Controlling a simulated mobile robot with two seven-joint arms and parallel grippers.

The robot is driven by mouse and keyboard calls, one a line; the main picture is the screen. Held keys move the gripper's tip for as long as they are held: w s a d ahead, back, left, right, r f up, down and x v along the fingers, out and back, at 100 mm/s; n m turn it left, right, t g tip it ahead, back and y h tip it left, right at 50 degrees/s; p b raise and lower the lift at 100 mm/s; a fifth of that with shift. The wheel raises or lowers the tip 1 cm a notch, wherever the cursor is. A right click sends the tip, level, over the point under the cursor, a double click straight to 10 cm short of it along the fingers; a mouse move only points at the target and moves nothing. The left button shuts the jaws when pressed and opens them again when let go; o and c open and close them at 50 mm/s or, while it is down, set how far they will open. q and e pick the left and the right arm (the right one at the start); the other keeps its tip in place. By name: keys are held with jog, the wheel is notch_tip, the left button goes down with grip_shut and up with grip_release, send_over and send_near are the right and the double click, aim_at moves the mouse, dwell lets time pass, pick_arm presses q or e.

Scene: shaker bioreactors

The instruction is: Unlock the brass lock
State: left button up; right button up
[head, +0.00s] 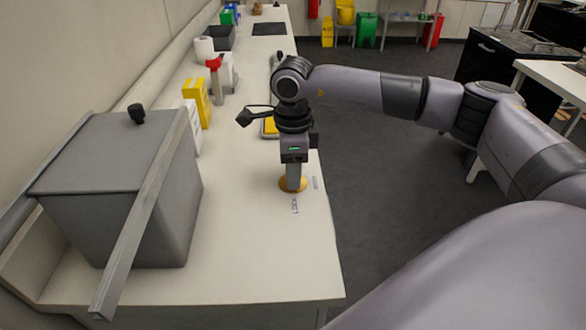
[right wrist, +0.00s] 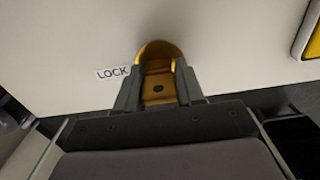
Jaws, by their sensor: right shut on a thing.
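The brass lock (head: 287,185) is a round, gold-coloured piece on the white bench top near its right edge. In the right wrist view the lock (right wrist: 158,52) shows between my two fingers, with a dark round spot on it. My right gripper (head: 293,184) points straight down onto it and is shut on it; the fingers also show in the right wrist view (right wrist: 158,92). My left gripper is not in view.
A large grey bin (head: 120,185) with a long bar stands at the left of the bench (head: 260,270). Yellow boxes (head: 196,100), a red-topped item (head: 214,78) and a paper roll (head: 204,49) stand farther back. The bench front is clear.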

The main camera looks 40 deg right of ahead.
jog(key=shift+s+f, duration=0.1)
jog(key=shift+f, duration=0.2)
jog(key=m, duration=0.4)
jog(key=shift+a+f+m, duration=0.1)
jog(key=shift+m, duration=0.3)
jog(key=m, duration=0.4)
jog(key=shift+m+p, duration=0.3)
jog(key=shift+p, duration=0.1)
jog(key=m, duration=0.5)
jog(key=shift+p, duration=0.4)
